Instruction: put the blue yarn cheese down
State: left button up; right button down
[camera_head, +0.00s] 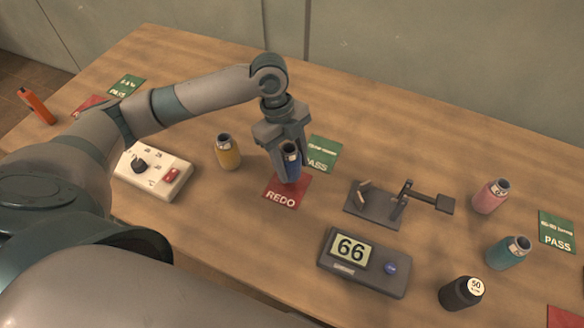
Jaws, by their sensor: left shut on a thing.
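The yarn cheese is over the upper part of a red REDO card (283,192). I cannot tell whether its base touches the card. A green PASS card (323,153) lies just behind and to the right of the gripper. My right gripper does not show.
A yellow spool (228,152) stands left of the gripper, beyond a white switch box (152,173). A dark bracket stand (374,205) and a scale reading 66 (364,263) are to the right.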

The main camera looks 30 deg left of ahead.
pick_arm(q)
notch_tip(320, 180, down, 2)
jog(key=shift+p, duration=0.35)
jog(key=shift+f, duration=0.4)
jog(key=shift+f, duration=0.15)
jog(key=o, duration=1.2)
jog(key=b+v, duration=0.3)
jog(key=v, duration=0.9)
jog(key=shift+a, duration=0.1)
jog(key=shift+r, duration=0.2)
